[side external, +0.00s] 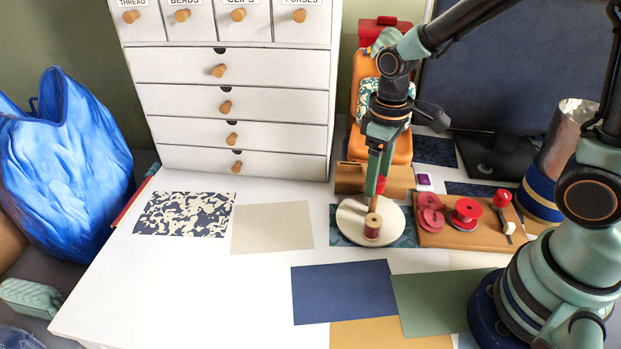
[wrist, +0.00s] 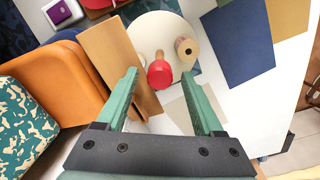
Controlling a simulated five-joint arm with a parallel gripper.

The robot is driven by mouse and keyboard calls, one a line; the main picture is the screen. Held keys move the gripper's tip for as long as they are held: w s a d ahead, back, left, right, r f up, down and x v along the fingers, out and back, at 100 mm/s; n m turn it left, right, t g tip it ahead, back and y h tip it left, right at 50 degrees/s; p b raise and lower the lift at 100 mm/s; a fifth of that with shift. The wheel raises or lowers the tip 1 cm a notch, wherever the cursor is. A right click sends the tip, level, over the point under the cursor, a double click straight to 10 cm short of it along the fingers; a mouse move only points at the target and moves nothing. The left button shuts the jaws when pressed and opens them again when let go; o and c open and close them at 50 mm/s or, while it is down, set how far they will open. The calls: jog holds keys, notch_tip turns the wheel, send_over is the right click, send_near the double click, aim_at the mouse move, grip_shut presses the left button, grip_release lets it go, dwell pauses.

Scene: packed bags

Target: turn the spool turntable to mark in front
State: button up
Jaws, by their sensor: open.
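The turntable is a pale round disc (side external: 350,219) on a dark patterned sheet; it also shows in the wrist view (wrist: 150,28). A spool (side external: 372,230) with reddish thread stands upright near its front edge; in the wrist view it is the round wooden end (wrist: 186,47). A red-topped peg (side external: 380,187) rises from the disc; its red head (wrist: 159,74) shows between my fingers in the wrist view. My gripper (side external: 376,183) points down over the disc, open, with its fingertips near the peg head. I cannot tell whether they touch it. I cannot make out the mark.
A wooden board (side external: 460,238) with red spools and a red-knobbed piece stands close right of the disc. A wooden block (side external: 350,178) and an orange bag (side external: 400,150) lie behind. Flat sheets, including a blue one (side external: 343,290), cover the front. White drawers (side external: 235,105) stand at back left.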

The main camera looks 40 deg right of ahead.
jog(key=shift+f, duration=0.15)
jog(key=shift+c, duration=0.3)
grip_shut()
dwell(1.1)
